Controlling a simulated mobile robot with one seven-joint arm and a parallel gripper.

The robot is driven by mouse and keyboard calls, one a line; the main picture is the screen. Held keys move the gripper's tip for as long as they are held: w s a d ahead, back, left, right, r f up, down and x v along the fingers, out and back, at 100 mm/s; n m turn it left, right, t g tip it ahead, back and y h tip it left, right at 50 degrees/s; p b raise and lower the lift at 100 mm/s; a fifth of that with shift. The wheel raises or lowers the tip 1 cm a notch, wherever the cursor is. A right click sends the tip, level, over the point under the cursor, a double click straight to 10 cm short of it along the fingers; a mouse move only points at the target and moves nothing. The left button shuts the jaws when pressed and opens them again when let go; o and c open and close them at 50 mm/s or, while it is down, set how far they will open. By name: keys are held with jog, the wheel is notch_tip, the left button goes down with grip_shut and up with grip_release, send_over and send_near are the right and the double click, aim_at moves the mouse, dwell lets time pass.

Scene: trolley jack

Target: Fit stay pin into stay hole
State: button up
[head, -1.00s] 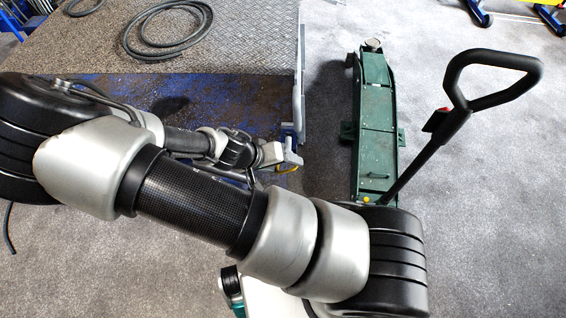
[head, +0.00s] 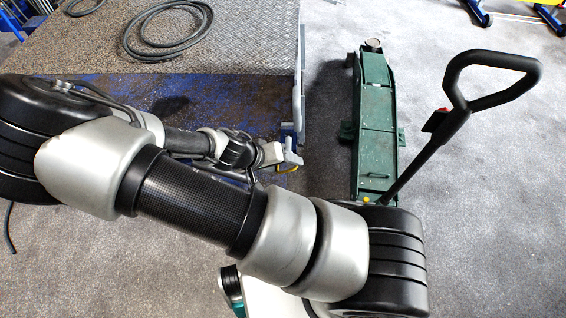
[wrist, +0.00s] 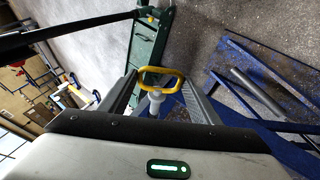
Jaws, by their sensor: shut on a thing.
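The stay pin shows in the wrist view as a yellow loop handle (wrist: 160,72) with a pale shank below it, between the two fingers of my gripper (wrist: 160,86). My gripper is shut on it. In the head view my gripper (head: 284,160) is small and partly behind my own arm, with a bit of the pin's yellow handle (head: 288,170) below it. I cannot make out the stay hole in either view.
A green trolley jack (head: 377,130) with a black handle (head: 462,105) stands right of the gripper, across a strip of floor. A textured platform (head: 235,50) with a coiled hose (head: 165,30) lies at upper left.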

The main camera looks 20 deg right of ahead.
aim_at(287, 145)
jog(key=shift+w+d+b, duration=0.2)
jog(key=shift+w+d, duration=0.2)
jog(key=shift+w, duration=0.75)
jog(key=shift+w+d+b, duration=0.2)
jog(key=shift+w+d, duration=0.15)
jog(key=shift+w, duration=0.8)
jog(key=shift+w+d+b, duration=0.2)
jog(key=shift+w+d, duration=0.2)
jog(key=shift+w, duration=0.75)
jog(key=o, duration=1.6)
jog(key=shift+o, duration=0.2)
jog(key=p+v, duration=0.2)
jog(key=v, duration=1.5)
jog(key=shift+a+p, duration=0.2)
jog(key=shift+p, duration=0.2)
jog(key=shift+s+r, duration=0.1)
jog(key=shift+r, duration=0.05)
